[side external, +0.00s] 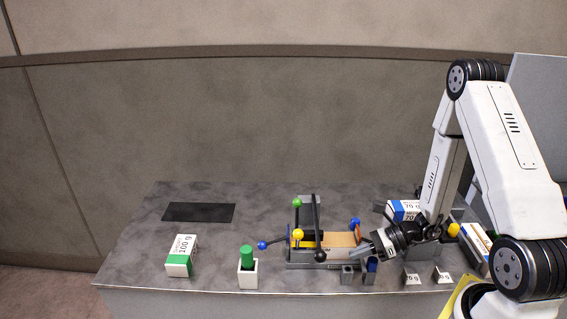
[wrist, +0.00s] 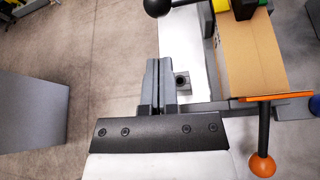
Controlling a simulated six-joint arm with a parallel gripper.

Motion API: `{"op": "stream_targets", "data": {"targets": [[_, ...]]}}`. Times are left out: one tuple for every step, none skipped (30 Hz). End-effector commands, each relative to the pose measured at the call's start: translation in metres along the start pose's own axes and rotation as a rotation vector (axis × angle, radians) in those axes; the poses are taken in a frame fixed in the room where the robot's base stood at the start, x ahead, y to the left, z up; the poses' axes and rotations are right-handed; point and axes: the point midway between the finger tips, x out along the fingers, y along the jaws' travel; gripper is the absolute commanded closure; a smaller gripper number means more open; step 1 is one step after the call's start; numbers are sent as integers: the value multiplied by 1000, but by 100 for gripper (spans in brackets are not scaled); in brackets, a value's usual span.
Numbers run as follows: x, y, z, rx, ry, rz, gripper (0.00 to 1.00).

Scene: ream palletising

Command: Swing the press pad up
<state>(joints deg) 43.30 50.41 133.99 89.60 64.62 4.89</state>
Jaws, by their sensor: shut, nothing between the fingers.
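A press fixture (side external: 300,265) stands at the middle of the bench with a brown ream (side external: 338,239) in it. It carries levers with green (side external: 297,202), yellow (side external: 298,234), blue (side external: 262,245) and black (side external: 320,256) balls. The wrist view shows the ream (wrist: 250,60), an orange plate (wrist: 268,97) at its end and a black lever with an orange ball (wrist: 262,165). I cannot tell for sure which part is the press pad. My gripper (side external: 366,250) is shut and empty by the fixture's right end; its fingers (wrist: 158,85) appear left of the ream.
Small weight-marked blocks (side external: 411,278) sit at the front right. A blue and white ream (side external: 403,208) is behind my wrist.

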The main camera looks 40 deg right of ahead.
Motion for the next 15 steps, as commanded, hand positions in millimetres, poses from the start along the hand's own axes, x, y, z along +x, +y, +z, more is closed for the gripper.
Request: {"op": "stream_targets", "data": {"targets": [[6,1,0,-1,1,5,100],[9,1,0,-1,1,4,100],[13,0,0,-1,0,4,100],[16,1,0,-1,0,4,100],[19,1,0,0,0,4,100],[24,1,0,0,0,5,100],[27,1,0,0,0,5,100],[30,1,0,-1,0,5,100],[34,1,0,-1,0,4,100],[37,1,0,-1,0,5,100],[41,1,0,-1,0,5,100],[45,1,0,-1,0,5,100],[48,1,0,-2,0,4,100],[51,1,0,-2,1,4,100],[55,1,0,-1,1,4,100]]}}
